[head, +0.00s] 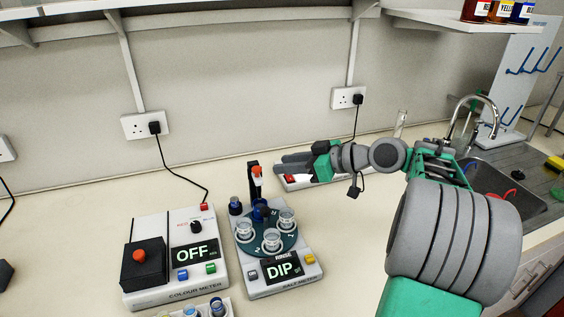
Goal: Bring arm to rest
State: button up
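My arm reaches in from the lower right in the head view, with grey and green links. My gripper (293,163) is at the left end of the arm, above the bench behind the salt meter. Its fingers point left and are seen side-on, so I cannot tell whether they are open or shut. I see nothing clearly held in it. The salt meter (286,283) stands below and in front of the gripper, with a display reading DIP and several small clear cups on its round dark plate. An upright black post with an orange-red top (256,172) stands just left of the fingertips.
The colour meter (168,290), display OFF, stands left of the salt meter. A white device with a red switch (290,179) lies behind the gripper. A sink (520,205) with a tap is at right. Shelves with bottles (475,10) hang above. The bench at far left is mostly clear.

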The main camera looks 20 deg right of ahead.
jog(key=a+f+h, duration=0.1)
jog(key=a, duration=0.1)
jog(key=s+a+f+m+g+h, duration=0.1)
jog(key=a+f, duration=0.1)
jog(key=a+f+m+g+h, duration=0.1)
jog(key=a, duration=0.1)
jog(key=shift+s+a+f, duration=0.2)
jog(key=shift+s+f, duration=0.2)
jog(key=s+a+f+m+h, duration=0.1)
jog(key=s+f, duration=0.1)
jog(key=s, duration=0.1)
jog(key=s+a+f+m+g+h, duration=0.1)
jog(key=s+f, duration=0.1)
jog(key=s, duration=0.1)
jog(key=s+f+m+g+h, duration=0.1)
jog(key=s+h, duration=0.1)
jog(key=s, duration=0.1)
jog(key=shift+a+f+m, duration=0.3)
jog(key=shift+a+f, duration=0.1)
jog(key=s+d+f+m+h, duration=0.1)
jog(key=s, duration=0.2)
jog(key=s+f+m+g, duration=0.1)
jog(key=s, duration=0.2)
jog(key=s+d+f+m+g+h, duration=0.1)
jog(key=s+f, duration=0.1)
jog(key=s, duration=0.1)
jog(key=shift+s+d+h, duration=0.3)
jog(key=shift+s, duration=0.1)
jog(key=shift+w, duration=0.1)
